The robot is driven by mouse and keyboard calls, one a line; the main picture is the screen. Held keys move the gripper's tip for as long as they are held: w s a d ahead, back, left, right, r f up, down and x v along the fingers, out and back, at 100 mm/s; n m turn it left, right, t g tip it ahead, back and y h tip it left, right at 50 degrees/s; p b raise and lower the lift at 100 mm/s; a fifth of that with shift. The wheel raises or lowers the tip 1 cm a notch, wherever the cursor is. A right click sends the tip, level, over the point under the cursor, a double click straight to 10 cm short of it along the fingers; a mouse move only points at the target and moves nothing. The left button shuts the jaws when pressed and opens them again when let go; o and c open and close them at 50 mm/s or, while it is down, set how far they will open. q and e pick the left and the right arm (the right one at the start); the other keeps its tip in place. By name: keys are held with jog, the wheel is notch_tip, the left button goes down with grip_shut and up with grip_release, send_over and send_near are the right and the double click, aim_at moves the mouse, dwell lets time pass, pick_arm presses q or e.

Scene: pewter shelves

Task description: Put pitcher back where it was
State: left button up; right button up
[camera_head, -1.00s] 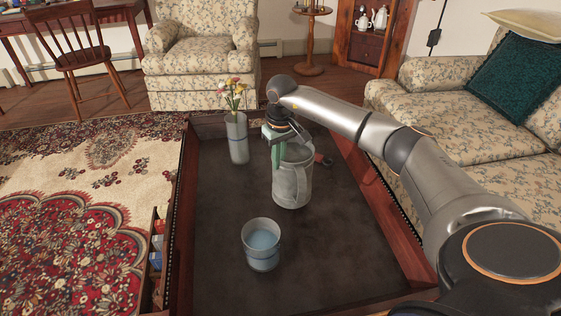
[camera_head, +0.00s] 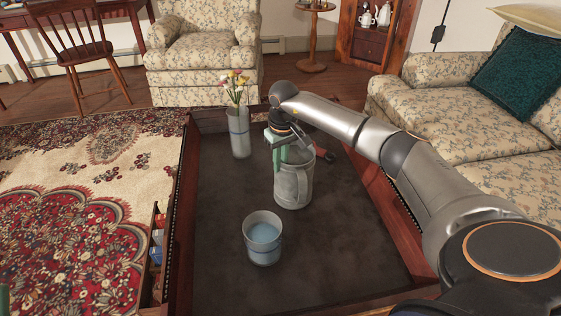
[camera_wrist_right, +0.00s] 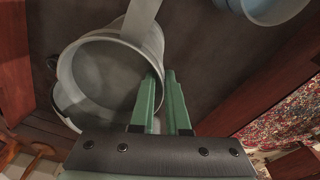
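The grey metal pitcher (camera_head: 293,184) is upright over the dark table top (camera_head: 215,215), right of the middle. I cannot tell for sure whether its base touches the table. My right gripper (camera_head: 279,158) reaches down at its rim. In the right wrist view, its green fingers (camera_wrist_right: 163,88) straddle the wall of the pitcher (camera_wrist_right: 100,75), one inside and one outside, with a narrow gap. It looks shut on the rim. The handle faces the head camera. Of my left gripper, only a green sliver (camera_head: 3,299) shows at the left edge.
A cup of bluish liquid (camera_head: 262,240) stands in front of the pitcher. A glass vase with flowers (camera_head: 239,130) stands behind left. A dark and red item (camera_head: 325,153) lies behind the pitcher. The table has raised wooden edges. The table's right side is clear.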

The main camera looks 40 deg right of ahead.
jog(key=shift+o, duration=1.2)
jog(key=shift+r, duration=0.1)
